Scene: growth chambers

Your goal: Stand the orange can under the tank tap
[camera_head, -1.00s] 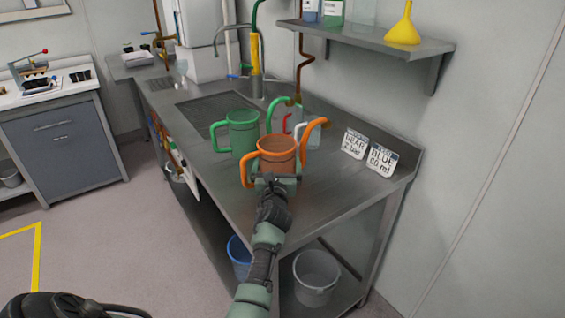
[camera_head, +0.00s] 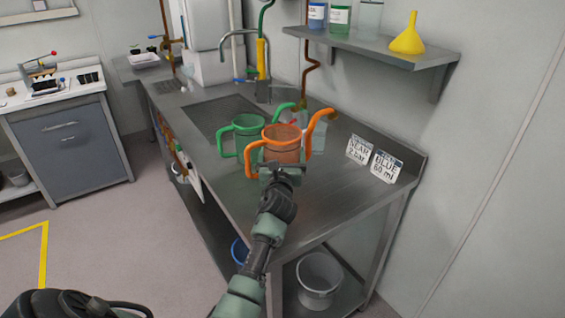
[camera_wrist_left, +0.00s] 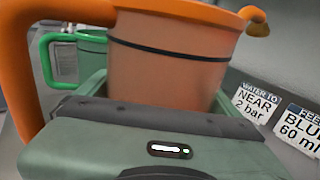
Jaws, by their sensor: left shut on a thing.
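The orange can (camera_head: 283,155) has a handle on its left and a spout on its right. My left gripper (camera_head: 278,172) is shut on its near side. In the left wrist view the orange can (camera_wrist_left: 170,55) stands upright just beyond the gripper (camera_wrist_left: 165,110). I cannot tell whether its base touches the bench. The green can (camera_head: 227,142) is just behind and left, partly hidden by the orange one. A white tank (camera_head: 205,38) is at the back; I cannot make out its tap for certain. My right gripper is not in view.
The steel bench (camera_head: 325,195) has a sink (camera_head: 215,112) with a yellow-gripped faucet (camera_head: 262,58). A clear bottle (camera_head: 319,135) is behind the orange can. Two label cards (camera_head: 373,160) stand at right. A shelf (camera_head: 375,45) with a yellow funnel (camera_head: 407,38) overhangs the back. The bench's front right is clear.

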